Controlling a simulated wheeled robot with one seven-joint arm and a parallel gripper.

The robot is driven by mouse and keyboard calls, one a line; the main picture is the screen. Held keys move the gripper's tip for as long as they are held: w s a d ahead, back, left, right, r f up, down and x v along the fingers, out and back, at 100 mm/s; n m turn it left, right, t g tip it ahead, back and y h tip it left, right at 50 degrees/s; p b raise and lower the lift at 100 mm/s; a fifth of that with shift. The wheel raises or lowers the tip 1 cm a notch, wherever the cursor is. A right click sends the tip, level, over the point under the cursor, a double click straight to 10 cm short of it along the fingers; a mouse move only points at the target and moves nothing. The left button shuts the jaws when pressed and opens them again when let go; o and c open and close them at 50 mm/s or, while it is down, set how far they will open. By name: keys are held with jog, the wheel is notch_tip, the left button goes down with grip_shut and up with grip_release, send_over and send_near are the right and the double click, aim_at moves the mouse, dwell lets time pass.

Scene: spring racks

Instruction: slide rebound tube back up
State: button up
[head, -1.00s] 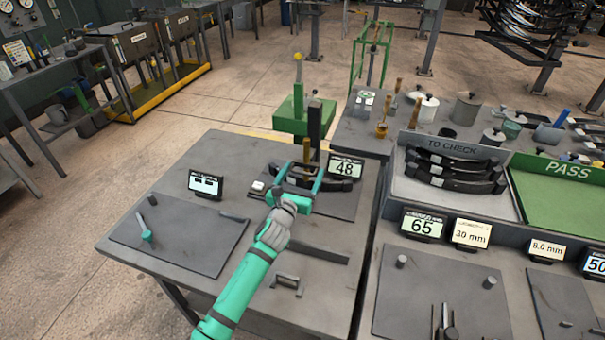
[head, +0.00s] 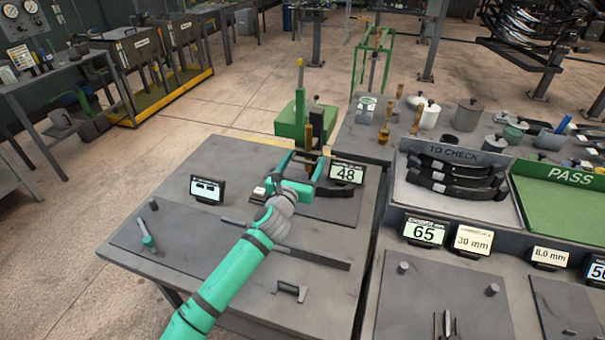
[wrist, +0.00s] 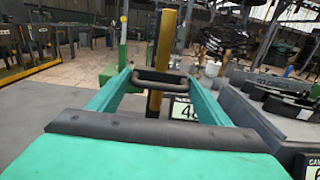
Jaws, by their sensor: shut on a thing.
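The brass-yellow tube (head: 308,136) stands upright against a dark post on the left table; I take it to be the rebound tube. It also rises through the middle of the wrist view (wrist: 163,50). My gripper (head: 304,166) is at the tube's lower part, its two teal fingers to either side. In the wrist view a dark handle-like bar (wrist: 158,76) spans the gap between the fingertips, in front of the tube, and my gripper (wrist: 160,80) is shut on it. The tube's lower end is hidden behind the gripper. A display reading 48 (head: 346,173) stands just right.
A green stand (head: 297,120) with a yellow-topped rod is behind the post. A small display (head: 207,189) stands left on the grey table (head: 190,250). The TO CHECK tray (head: 415,195) with dark curved springs and the green PASS tray (head: 545,205) are right.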

aim_at(308, 145)
notch_tip(308, 145, up, 3)
jog(key=shift+d+r, duration=0.25)
jog(key=shift+r, duration=0.5)
jog(key=o, duration=1.2)
jog(key=shift+s, duration=0.1)
jog(key=shift+a, duration=0.1)
jog(key=shift+s+a+f, duration=0.15)
jog(key=shift+f, duration=0.05)
jog(key=v, duration=1)
